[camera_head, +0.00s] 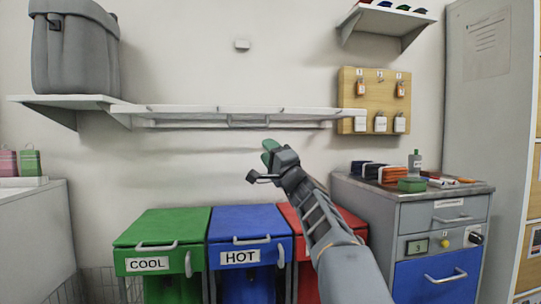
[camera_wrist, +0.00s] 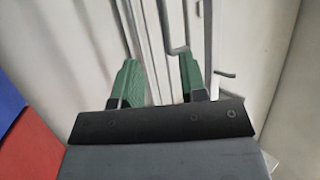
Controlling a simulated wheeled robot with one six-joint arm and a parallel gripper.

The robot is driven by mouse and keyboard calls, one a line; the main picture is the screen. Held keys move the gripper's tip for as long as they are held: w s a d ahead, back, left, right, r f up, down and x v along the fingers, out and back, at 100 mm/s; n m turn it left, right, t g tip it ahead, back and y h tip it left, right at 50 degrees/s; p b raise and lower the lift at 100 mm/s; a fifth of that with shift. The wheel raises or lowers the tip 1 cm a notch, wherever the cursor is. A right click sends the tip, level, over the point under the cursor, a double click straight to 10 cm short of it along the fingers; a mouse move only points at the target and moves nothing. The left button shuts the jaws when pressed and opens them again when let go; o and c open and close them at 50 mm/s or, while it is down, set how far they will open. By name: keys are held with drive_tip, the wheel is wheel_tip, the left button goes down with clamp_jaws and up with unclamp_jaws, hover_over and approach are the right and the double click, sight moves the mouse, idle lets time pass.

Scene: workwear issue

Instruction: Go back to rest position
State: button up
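My gripper (camera_head: 268,150) is raised in front of the wall, a little below the long white rail shelf (camera_head: 235,112). In the wrist view its two green fingers (camera_wrist: 158,75) stand apart, with no object visible between them. White rails and bent rods show behind and between the fingers in that view. I cannot tell how far the fingertips are from them. My arm reaches up from the lower right of the head view.
Below stand a green COOL bin (camera_head: 160,228), a blue HOT bin (camera_head: 250,224) and a partly hidden red bin (camera_head: 290,218). At right are a drawer cabinet (camera_head: 415,215) with items on top, a pegboard (camera_head: 352,84) and a grey locker (camera_head: 488,110).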

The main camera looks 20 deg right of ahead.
drive_tip(key=shift+s+d+f, duration=0.1)
drive_tip(key=shift+s+f, duration=0.15)
drive_tip(key=shift+s, duration=0.05)
idle(0.4)
drive_tip(key=s+a+n+g+y+p, duration=0.1)
drive_tip(key=s+a+n+g+p, duration=0.4)
drive_tip(key=a+p, duration=0.5)
drive_tip(key=s+a+n+g+y+p, duration=0.1)
drive_tip(key=s+a+n+g+p, duration=0.45)
drive_tip(key=p, duration=0.85)
drive_tip(key=s+d+f+n+g+h+p, duration=0.2)
drive_tip(key=s+g+h+p, duration=0.5)
drive_tip(key=s+p, duration=1)
drive_tip(key=shift+s+d+f+g+p, duration=0.25)
drive_tip(key=shift+d+g+p, duration=0.35)
drive_tip(key=shift+g, duration=0.65)
